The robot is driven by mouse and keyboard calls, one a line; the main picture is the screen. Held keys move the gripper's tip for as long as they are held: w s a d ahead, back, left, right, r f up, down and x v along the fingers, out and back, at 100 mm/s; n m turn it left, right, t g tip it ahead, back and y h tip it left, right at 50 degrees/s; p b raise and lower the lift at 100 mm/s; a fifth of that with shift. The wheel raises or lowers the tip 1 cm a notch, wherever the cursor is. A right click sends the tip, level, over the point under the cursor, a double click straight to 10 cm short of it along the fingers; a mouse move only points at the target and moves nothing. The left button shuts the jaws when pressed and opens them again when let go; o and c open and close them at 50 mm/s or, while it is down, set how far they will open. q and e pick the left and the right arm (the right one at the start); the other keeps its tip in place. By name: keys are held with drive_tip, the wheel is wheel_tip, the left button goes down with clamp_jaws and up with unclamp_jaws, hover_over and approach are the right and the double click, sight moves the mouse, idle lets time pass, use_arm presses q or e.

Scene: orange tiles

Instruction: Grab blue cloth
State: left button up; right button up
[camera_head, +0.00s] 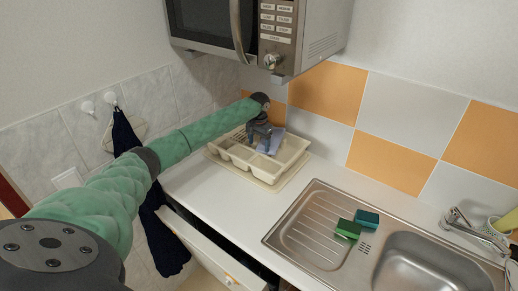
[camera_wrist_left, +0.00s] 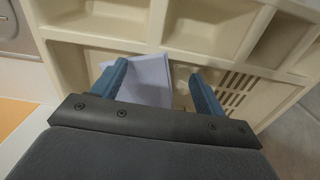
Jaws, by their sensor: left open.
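A pale blue folded cloth (camera_head: 272,143) lies in the cream dish rack (camera_head: 293,155) at the back of the counter. It also shows in the left wrist view (camera_wrist_left: 150,82), pale lavender, in a rack compartment. My left gripper (camera_head: 259,133) reaches over the rack beside the cloth. In the left wrist view the open fingers (camera_wrist_left: 159,70) point down into the rack. The cloth's upper part shows between the fingers, close to the left finger, which hides part of its edge. I cannot tell whether they touch. My right gripper is not in view.
A microwave (camera_head: 300,25) hangs above the rack. A dark navy cloth (camera_head: 125,133) hangs from a wall hook at left. A drawer (camera_head: 205,247) below the counter stands open. Green sponges (camera_head: 349,229) lie by the sink (camera_head: 415,262). The counter before the rack is clear.

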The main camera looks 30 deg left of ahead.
use_arm(q)
drive_tip(key=shift+f, duration=0.2)
drive_tip(key=shift+f, duration=1.3)
clamp_jaws()
drive_tip(key=shift+r+p, duration=1)
drive_tip(key=shift+r, duration=0.5)
wheel_tip(320, 180, up, 9)
drive_tip(key=shift+r, duration=0.15)
